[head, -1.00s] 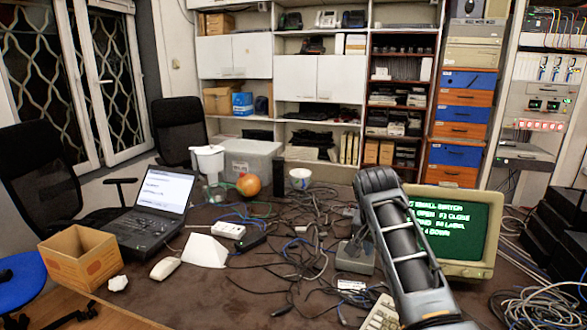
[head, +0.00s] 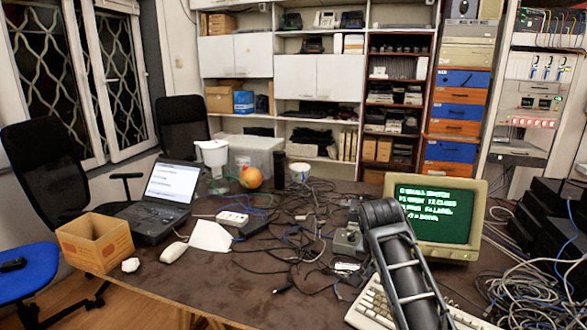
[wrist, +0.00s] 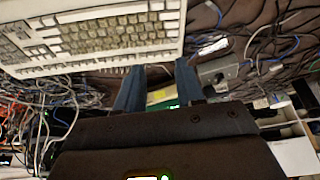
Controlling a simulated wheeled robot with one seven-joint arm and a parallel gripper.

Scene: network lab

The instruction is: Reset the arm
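My arm (head: 405,265) rises from the bottom edge in the head view, bent at an elbow in front of the old monitor. My gripper is not visible in the head view. In the wrist view my gripper (wrist: 158,82) shows two bluish fingers standing apart, with nothing held between them. A beige keyboard (wrist: 100,38) lies beyond the fingers at the upper left of the wrist view. The keyboard also shows beside my arm in the head view (head: 370,310).
The monitor (head: 440,215) with green screen stands right of my arm. Tangled cables (head: 310,220) cover the table's middle. A laptop (head: 160,205), open cardboard box (head: 95,245), white mouse (head: 173,252) and orange ball (head: 250,177) are left. The front-left tabletop (head: 220,285) is clear.

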